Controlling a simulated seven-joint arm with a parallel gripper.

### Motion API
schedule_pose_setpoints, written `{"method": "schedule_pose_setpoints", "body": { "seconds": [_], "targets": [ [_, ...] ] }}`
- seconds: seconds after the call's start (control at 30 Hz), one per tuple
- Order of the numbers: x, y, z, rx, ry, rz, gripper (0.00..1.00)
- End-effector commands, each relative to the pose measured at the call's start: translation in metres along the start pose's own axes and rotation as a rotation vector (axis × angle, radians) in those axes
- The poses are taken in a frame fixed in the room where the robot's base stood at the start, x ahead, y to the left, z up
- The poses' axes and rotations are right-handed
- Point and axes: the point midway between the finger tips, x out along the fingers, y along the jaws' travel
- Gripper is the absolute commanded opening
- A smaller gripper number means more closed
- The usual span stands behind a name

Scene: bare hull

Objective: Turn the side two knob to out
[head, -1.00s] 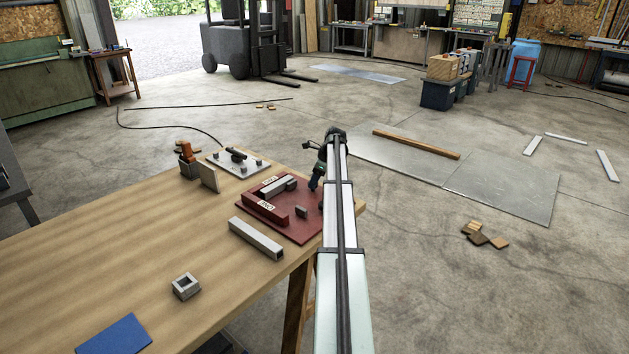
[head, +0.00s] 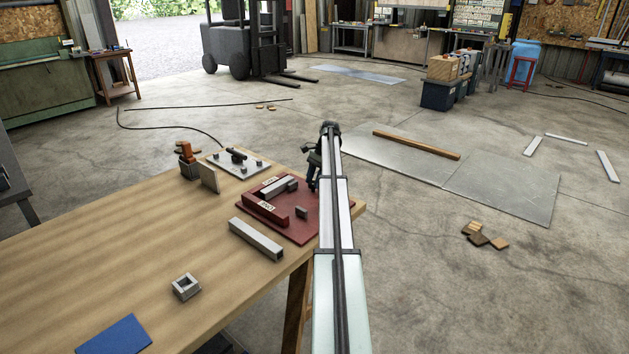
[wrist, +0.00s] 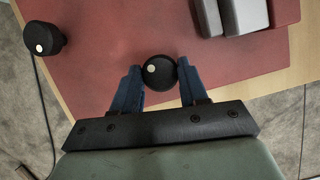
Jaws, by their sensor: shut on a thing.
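A black round knob (wrist: 163,79) with a pale dot left of its centre stands over the red board (wrist: 110,60) in the wrist view. My gripper (wrist: 160,82) has its blue fingers on both sides of this knob and is shut on it. A second black knob (wrist: 42,38), also with a pale dot, is at the upper left of the wrist view. In the head view my gripper (head: 312,186) is at the right edge of the red board (head: 300,229), partly behind my arm. The held knob is hidden there. I cannot tell the knobs' names.
The red board carries a red bar (head: 265,211), a grey block (head: 279,190) and small labels too small to read. A grey bar (head: 256,239) lies in front of it on the wooden table (head: 150,260). A plate with a black handle (head: 237,156) lies behind.

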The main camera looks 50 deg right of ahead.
Motion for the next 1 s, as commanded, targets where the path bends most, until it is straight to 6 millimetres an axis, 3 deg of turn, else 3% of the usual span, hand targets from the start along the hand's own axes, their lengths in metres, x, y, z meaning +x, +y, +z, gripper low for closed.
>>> {"method": "schedule_pose_setpoints", "body": {
  "seconds": [0.5,1.0],
  "targets": [
    [-0.0001,-0.0032,0.0002,-0.381,0.001,0.159,0.13],
    [0.0003,-0.0034,0.001,-0.508,0.002,0.211,0.13]
  ]
}}
